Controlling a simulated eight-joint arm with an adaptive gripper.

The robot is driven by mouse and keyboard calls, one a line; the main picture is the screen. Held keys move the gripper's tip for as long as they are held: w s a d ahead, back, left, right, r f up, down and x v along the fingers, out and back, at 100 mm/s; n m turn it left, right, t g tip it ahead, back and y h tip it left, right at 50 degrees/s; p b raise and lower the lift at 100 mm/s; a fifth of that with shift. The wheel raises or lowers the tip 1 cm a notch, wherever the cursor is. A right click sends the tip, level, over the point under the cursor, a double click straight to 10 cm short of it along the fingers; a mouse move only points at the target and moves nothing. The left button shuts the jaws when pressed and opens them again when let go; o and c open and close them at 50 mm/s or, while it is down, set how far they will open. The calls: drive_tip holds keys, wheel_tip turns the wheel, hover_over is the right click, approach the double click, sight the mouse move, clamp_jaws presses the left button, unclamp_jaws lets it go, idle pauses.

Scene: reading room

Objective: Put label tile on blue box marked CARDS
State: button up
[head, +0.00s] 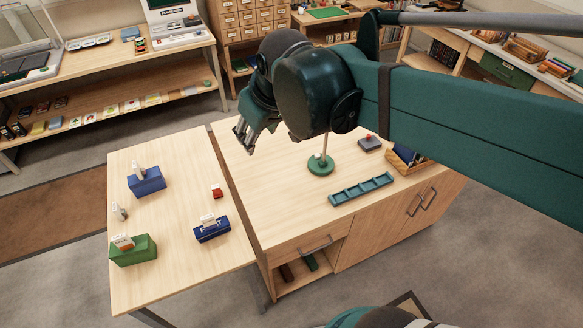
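A blue box (147,183) stands on the left table, with a small white upright piece (138,171) at its top. A darker blue box (212,232) stands nearer the front, with pale marks on its face and a white piece (208,220) on top. The lettering is too small to read, so I cannot tell which is marked CARDS. A small red and white piece (217,191) lies on the table between them and may be a label tile. My gripper (242,135) hangs above the tables' back edge, away from the boxes. Its finger gap is unclear.
A green box (133,252) with a red and white piece on top stands front left. A small grey-white object (119,210) is beside it. The right cabinet holds a teal tray (361,189) and a green-based stand (320,168). The left table has clear room around its boxes.

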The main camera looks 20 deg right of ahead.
drive_tip(key=s+d+f+m+t, duration=0.1)
drive_tip(key=s+d+f+m, duration=0.2)
drive_tip(key=s, duration=0.7)
drive_tip(key=shift+d+f+h, duration=0.3)
drive_tip(key=shift+d+f, duration=0.35)
drive_tip(key=shift+f, duration=0.5)
